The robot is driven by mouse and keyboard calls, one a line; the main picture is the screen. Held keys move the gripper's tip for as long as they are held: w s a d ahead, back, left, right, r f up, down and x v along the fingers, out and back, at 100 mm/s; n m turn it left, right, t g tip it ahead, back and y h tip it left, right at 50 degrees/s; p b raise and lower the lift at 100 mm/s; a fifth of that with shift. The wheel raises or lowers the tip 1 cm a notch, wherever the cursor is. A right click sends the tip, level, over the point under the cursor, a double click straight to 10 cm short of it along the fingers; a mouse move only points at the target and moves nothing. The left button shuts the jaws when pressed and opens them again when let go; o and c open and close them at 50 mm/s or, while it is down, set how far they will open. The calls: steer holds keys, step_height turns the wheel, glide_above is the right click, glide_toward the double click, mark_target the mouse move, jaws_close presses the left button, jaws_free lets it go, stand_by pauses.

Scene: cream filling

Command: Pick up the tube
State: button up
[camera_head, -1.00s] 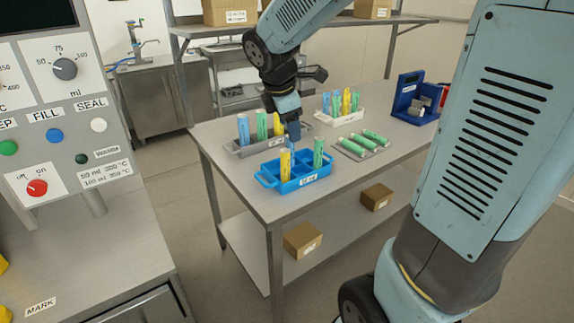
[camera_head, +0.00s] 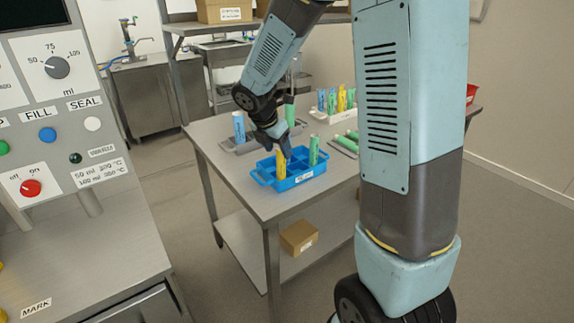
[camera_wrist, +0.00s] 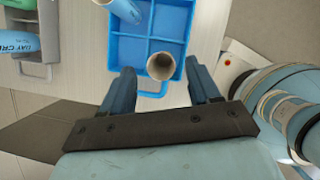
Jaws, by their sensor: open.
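A yellow tube (camera_head: 281,165) stands upright in a blue divided crate (camera_head: 305,178), with a green tube (camera_head: 314,150) to its right. My gripper (camera_head: 281,147) is low over the crate, at the top of the yellow tube. In the wrist view my gripper (camera_wrist: 160,80) is open, and an open-ended tube (camera_wrist: 161,66) shows between its fingertips, with gaps on both sides. The blue crate (camera_wrist: 146,49) lies under it. A blue tube (camera_wrist: 126,11) shows at the top of the wrist view. My arm hides part of the crate's back.
A grey rack (camera_head: 240,149) behind the crate holds a blue tube (camera_head: 239,127) and a green tube (camera_head: 290,112). A white rack (camera_head: 328,117) with several tubes stands farther back. My arm hides the table's right part. A control panel (camera_head: 60,110) stands at left.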

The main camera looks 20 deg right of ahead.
mark_target(282, 159)
steer(key=shift+x, duration=3.05)
steer(key=c, duration=1)
steer(key=shift+w+r, duration=0.1)
steer(key=shift+r, duration=0.05)
